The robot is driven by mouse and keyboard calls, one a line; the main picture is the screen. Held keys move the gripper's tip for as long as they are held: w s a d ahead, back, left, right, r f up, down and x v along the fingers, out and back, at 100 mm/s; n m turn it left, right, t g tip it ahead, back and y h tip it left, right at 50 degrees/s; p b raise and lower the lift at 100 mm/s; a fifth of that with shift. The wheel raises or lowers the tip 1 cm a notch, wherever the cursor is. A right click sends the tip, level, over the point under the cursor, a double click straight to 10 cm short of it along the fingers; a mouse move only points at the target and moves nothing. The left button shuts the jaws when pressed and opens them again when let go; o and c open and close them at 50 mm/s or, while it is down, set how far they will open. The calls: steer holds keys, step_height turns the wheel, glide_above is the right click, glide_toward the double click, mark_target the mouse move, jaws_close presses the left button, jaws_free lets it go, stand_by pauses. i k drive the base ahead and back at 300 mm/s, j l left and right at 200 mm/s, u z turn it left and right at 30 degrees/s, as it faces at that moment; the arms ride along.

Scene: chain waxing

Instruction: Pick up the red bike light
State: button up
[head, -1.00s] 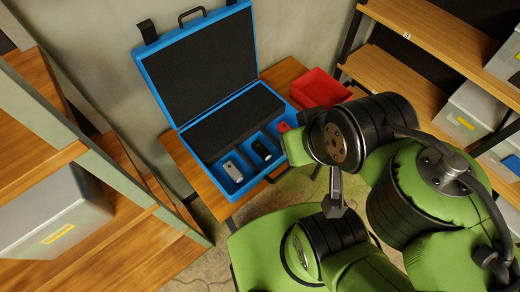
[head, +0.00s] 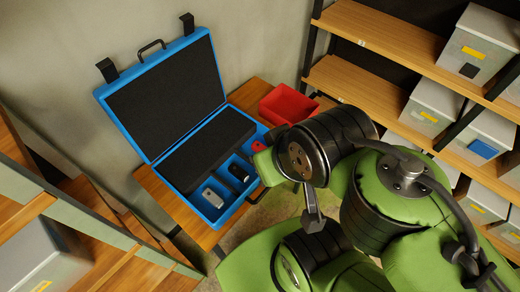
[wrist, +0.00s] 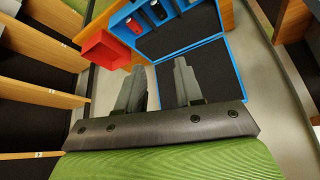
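The red bike light (head: 258,147) lies in the right-hand compartment of the open blue case (head: 151,159), partly hidden behind my arm in the head view. In the wrist view the red light (wrist: 134,26) sits in a case compartment near the top, beyond my fingertips. My gripper (wrist: 158,75) is open and empty, its two grey fingers apart, above the case and away from the light. The fingers are hidden in the head view.
A black light (head: 239,173) and a grey light (head: 212,197) lie in neighbouring compartments. A red bin (head: 288,104) stands beside the case on the wooden table (head: 160,196). Shelves with grey boxes (head: 430,108) stand to the right; another shelf is at left.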

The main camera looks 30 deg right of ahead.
mark_target(256, 146)
steer(key=i+l+u, duration=0.1)
steer(key=l+u, duration=0.2)
steer(key=u, duration=0.2)
steer(key=l+u, duration=0.3)
steer(key=u, duration=0.2)
steer(key=l+u, duration=0.35)
steer(key=u, duration=0.15)
steer(key=k+l+u, duration=0.1)
steer(key=l+u, duration=0.2)
steer(key=u, duration=0.2)
steer(key=k+l+u, duration=0.15)
steer(key=u, duration=0.3)
steer(key=k+l+u, duration=0.15)
steer(key=l+u, duration=0.2)
steer(key=u, duration=0.15)
